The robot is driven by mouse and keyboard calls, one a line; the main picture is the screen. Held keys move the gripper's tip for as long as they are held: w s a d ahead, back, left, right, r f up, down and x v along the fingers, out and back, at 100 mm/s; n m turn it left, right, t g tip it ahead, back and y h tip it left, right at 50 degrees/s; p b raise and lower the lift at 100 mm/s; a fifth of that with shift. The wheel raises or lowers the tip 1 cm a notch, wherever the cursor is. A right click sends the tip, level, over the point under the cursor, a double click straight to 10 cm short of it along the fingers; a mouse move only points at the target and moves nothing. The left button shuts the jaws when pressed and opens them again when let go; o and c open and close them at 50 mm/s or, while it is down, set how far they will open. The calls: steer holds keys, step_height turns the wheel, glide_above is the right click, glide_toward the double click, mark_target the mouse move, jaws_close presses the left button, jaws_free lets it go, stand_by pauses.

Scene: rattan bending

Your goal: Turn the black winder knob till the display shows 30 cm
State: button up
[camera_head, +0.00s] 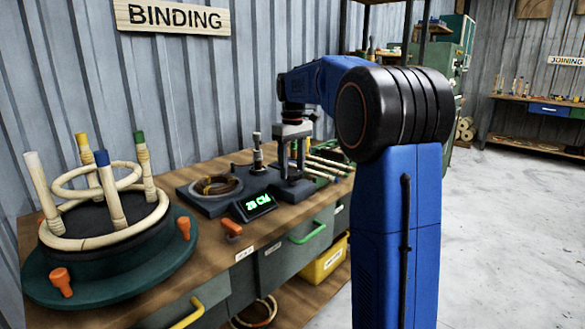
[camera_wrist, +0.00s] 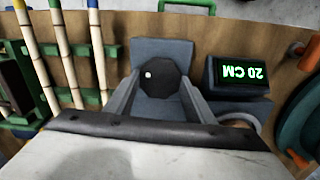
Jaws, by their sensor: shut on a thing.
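The black winder knob (camera_wrist: 160,76), a faceted dark knob with a small white dot at its left, sits on a grey block in the wrist view. My gripper (camera_wrist: 158,92) has a finger on each side of the knob and is shut on it. In the head view my gripper (camera_head: 292,172) points straight down over the winder at the bench's back right, and the knob is hidden there. The display (camera_head: 255,205) glows green and seems to read 20 CM. It shows upside down in the wrist view (camera_wrist: 239,76), also reading 20 CM.
A dark green round jig (camera_head: 105,285) with rattan rings, posts and orange clamps stands at the left of the wooden bench. A coil (camera_head: 217,185) lies left of the winder. Rattan poles (camera_wrist: 58,55) lie in green holders beside it. My arm blocks the right side.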

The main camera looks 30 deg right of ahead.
mark_target(292, 172)
steer(key=m, duration=0.4)
steer(key=shift+m, duration=1.6)
steer(key=o, duration=1)
steer(key=shift+o, duration=0.2)
steer(key=shift+r, duration=0.1)
step_height(292, 172, up, 17)
steer(key=shift+r, duration=0.1)
